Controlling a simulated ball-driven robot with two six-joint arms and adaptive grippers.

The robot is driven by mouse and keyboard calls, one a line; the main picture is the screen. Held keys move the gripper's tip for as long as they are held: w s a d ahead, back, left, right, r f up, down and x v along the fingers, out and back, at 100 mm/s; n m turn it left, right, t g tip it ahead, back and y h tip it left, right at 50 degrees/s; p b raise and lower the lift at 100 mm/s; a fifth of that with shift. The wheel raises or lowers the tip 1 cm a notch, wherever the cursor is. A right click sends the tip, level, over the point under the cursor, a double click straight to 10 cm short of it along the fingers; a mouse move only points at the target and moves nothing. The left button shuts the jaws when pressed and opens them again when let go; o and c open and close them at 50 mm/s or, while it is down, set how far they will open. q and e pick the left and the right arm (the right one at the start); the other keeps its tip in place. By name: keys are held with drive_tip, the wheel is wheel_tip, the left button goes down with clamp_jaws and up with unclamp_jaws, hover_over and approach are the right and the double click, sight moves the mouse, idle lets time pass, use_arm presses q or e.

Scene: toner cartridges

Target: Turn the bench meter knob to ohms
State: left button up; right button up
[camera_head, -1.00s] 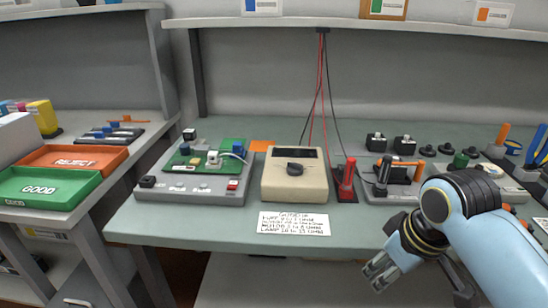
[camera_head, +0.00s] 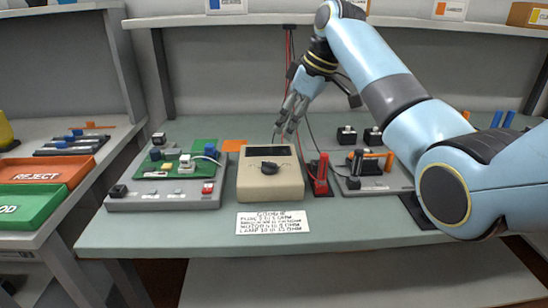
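The bench meter (camera_head: 270,187) is a beige box with a dark display strip on its upper face, standing on the green-grey bench. Its dark knob (camera_head: 269,168) sits below the display; I cannot read the knob's setting. My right gripper (camera_head: 283,134) hangs above the back right part of the meter, fingers pointing down and apart. It is empty and does not touch the knob. My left gripper is not in view.
A board with a green circuit (camera_head: 170,172) lies left of the meter. A red probe (camera_head: 321,172) stands to its right, near a grey fixture (camera_head: 377,180). Red and black cables hang behind the gripper. A printed card (camera_head: 272,222) lies in front.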

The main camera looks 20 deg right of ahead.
sight(272, 163)
drive_tip(key=b+x, duration=0.1)
drive_tip(key=x, duration=0.9)
drive_tip(key=shift+f, duration=0.25)
drive_tip(key=shift+s, duration=0.1)
clamp_jaws()
